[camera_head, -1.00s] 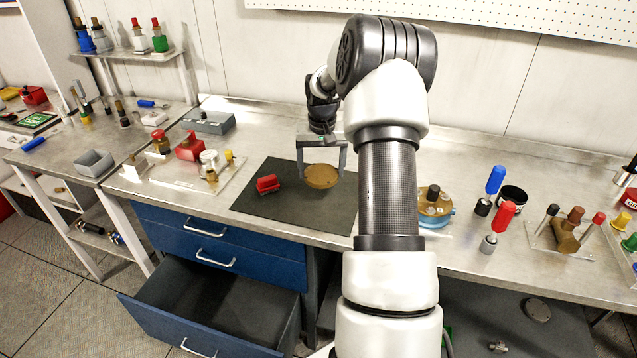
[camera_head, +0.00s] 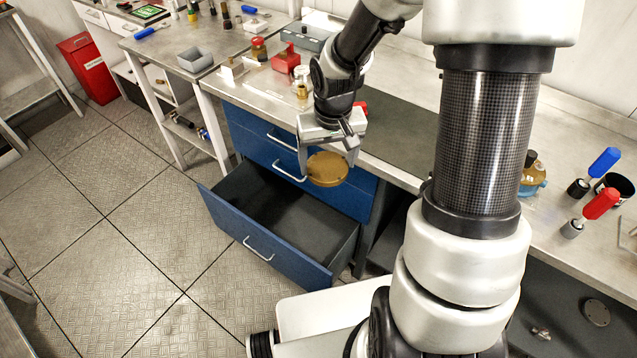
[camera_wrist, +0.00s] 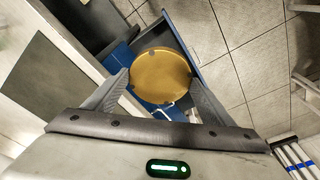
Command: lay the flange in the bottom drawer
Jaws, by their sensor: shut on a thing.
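The flange is a round brass-coloured disc (camera_head: 327,169), also large in the wrist view (camera_wrist: 161,76). My gripper (camera_head: 328,166) is shut on it, with one finger at each side, and holds it in the air in front of the blue drawer unit. In the head view the flange appears above the right part of the bottom drawer (camera_head: 238,226). The bottom drawer is pulled out, and its visible dark floor is bare. Part of the drawer is hidden behind the flange and gripper. In the wrist view the drawer (camera_wrist: 182,40) shows partly behind the flange.
The two upper drawers (camera_head: 262,155) are closed, with silver handles. The workbench's dark mat (camera_head: 400,130) lies behind my arm, and a red part sits near the gripper. Tiled floor (camera_head: 110,230) to the left is clear. A red bin (camera_head: 88,68) stands far left.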

